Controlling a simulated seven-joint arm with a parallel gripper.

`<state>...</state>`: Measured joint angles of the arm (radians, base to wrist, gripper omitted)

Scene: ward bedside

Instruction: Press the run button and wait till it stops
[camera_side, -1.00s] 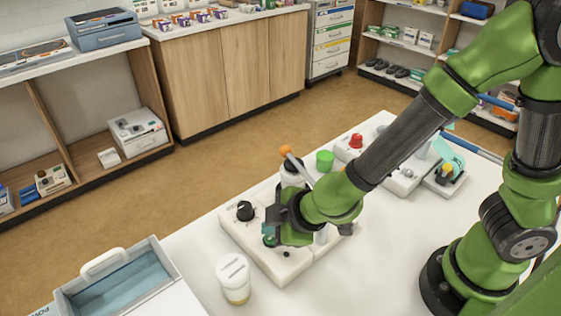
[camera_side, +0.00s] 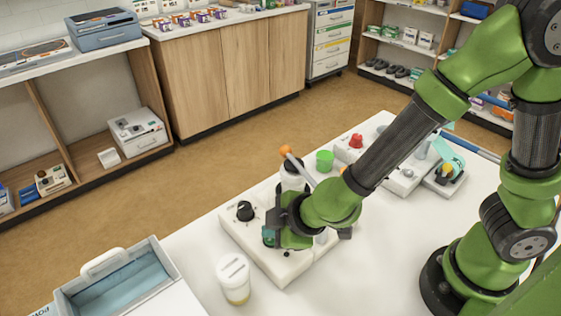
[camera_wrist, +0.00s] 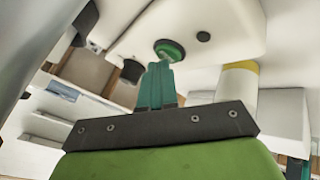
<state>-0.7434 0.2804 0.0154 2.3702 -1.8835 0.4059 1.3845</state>
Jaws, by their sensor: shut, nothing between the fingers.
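A white control box (camera_side: 235,238) with a black knob (camera_side: 244,211) stands on the white table. In the wrist view its round green button (camera_wrist: 169,48) sits in a dark ring beside a small black spot (camera_wrist: 203,36). My gripper (camera_wrist: 160,66) is shut and empty, its teal fingertips just at the near edge of the button. I cannot tell whether they touch it. In the side view my gripper (camera_side: 268,240) is low over the box's front part and hides the button.
A lidded white cup (camera_side: 234,279) stands close in front of the box. An open grey bin (camera_side: 115,280) is at the lower left. Behind are an orange-tipped lever (camera_side: 286,151), a green cup (camera_side: 325,161) and another device with a red knob (camera_side: 356,141).

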